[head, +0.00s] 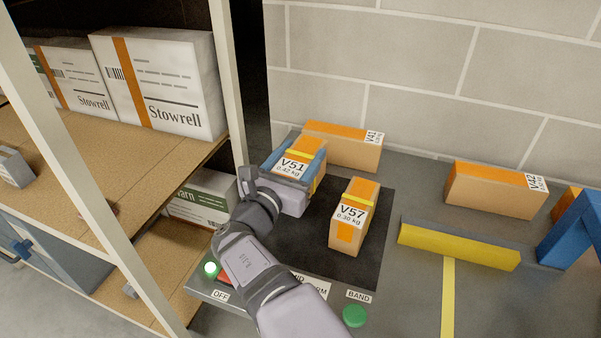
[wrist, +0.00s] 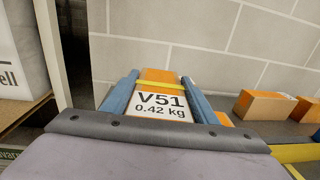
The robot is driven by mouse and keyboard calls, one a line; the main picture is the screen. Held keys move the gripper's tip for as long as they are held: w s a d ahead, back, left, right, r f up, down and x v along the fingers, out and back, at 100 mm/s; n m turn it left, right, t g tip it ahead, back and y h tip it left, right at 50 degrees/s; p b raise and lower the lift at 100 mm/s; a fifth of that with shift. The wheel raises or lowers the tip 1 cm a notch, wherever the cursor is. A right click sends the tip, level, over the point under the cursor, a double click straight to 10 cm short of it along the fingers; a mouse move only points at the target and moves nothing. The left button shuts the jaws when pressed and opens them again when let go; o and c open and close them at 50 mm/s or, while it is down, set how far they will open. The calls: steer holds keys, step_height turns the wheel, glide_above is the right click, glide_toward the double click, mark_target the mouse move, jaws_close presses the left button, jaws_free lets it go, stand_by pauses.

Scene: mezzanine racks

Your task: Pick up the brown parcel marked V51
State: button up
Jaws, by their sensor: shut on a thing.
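The brown parcel marked V51 (head: 293,162) has an orange top, a yellow band and a white label reading 0.42 kg. My gripper (head: 296,165) is shut on it, with one blue finger along each side. In the wrist view the parcel V51 (wrist: 160,103) sits between the two blue fingers of my gripper (wrist: 158,98), its label facing the camera. Its underside is hidden by my gripper, so I cannot tell whether it touches the black mat.
Parcel V57 (head: 354,222) stands on the black mat (head: 376,258) just right of my gripper. Parcel V41 (head: 345,152) is close behind. Parcel V42 (head: 495,190) stands further right, beyond a yellow bar (head: 458,247). A rack post (head: 231,80) rises at left. A block wall is behind.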

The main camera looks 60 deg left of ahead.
step_height(320, 180, up, 10)
steer(key=shift+r+p, duration=0.1)
steer(key=shift+p, duration=0.25)
